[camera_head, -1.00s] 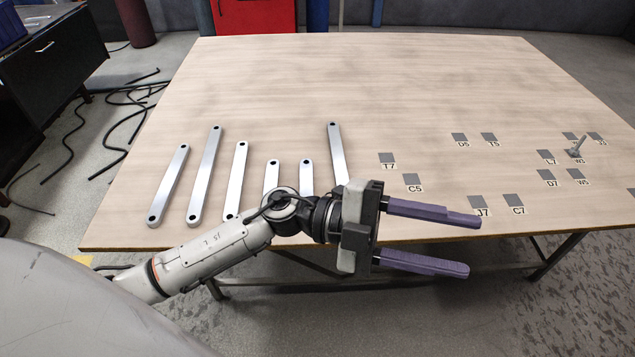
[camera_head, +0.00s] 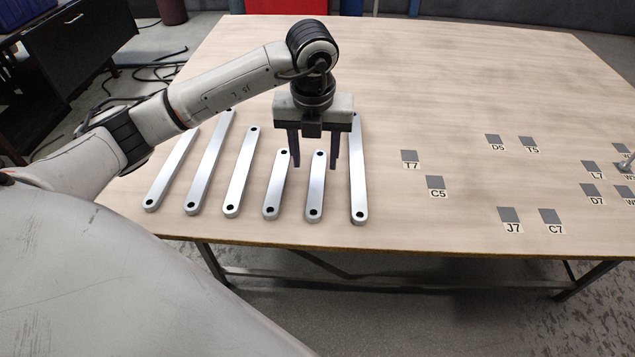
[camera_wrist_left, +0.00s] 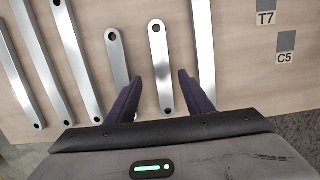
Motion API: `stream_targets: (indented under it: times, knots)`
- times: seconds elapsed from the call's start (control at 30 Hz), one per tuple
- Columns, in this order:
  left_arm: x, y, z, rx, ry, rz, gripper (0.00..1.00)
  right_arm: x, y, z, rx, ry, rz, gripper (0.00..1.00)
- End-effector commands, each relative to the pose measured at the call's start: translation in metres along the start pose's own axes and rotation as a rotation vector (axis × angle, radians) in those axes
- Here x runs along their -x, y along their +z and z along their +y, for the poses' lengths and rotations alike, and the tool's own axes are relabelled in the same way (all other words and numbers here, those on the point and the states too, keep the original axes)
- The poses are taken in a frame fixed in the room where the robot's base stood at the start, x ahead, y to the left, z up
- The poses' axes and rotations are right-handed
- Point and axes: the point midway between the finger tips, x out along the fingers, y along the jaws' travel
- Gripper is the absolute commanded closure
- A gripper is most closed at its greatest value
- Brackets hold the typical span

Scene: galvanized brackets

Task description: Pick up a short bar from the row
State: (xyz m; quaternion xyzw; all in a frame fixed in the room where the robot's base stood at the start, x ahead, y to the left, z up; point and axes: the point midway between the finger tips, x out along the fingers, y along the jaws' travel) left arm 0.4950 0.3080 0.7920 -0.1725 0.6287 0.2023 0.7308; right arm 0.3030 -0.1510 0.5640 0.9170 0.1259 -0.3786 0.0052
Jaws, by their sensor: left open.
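Two short silver bars with a dark hole near each end lie in the row on the table: a left short bar (camera_head: 275,190) and a right short bar (camera_head: 316,190). My left gripper (camera_head: 314,168) is open, its fingers pointing down over the right short bar, one to each side of it in the picture. In the left wrist view the right short bar (camera_wrist_left: 159,60) shows between the open fingertips (camera_wrist_left: 160,76), and the left short bar (camera_wrist_left: 117,62) lies outside them. The gap between fingertips and table is hard to judge. My right gripper is not in view.
Longer bars lie to the left, including a medium bar (camera_head: 241,175), and one long bar (camera_head: 358,175) lies close to the right finger. Grey labelled squares such as T7 (camera_head: 409,156) mark the wooden table's right part. The table's middle and back are clear.

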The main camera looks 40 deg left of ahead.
Motion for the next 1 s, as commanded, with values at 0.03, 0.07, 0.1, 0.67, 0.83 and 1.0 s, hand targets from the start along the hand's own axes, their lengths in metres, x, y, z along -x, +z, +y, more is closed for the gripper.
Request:
stream_targets:
  times: [0.03,0.07,0.1,0.67,0.83,1.0]
  knots:
    - [-0.003,0.000,0.000,-0.001,-0.001,0.000,0.53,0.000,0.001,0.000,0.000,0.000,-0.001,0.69]
    - [-0.004,-0.001,-0.001,-0.001,-0.001,0.000,0.53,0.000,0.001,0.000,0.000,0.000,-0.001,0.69]
    - [-0.006,-0.002,-0.001,-0.001,-0.001,0.000,0.53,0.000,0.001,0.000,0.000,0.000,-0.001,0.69]
    - [-0.054,-0.009,-0.004,-0.002,-0.003,0.000,0.53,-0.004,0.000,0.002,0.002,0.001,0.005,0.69]
    - [-0.053,-0.009,-0.004,-0.002,-0.003,0.000,0.78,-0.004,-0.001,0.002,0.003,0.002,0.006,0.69]
    - [-0.053,-0.009,-0.004,-0.002,-0.004,-0.001,1.00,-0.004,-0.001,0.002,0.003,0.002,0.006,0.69]
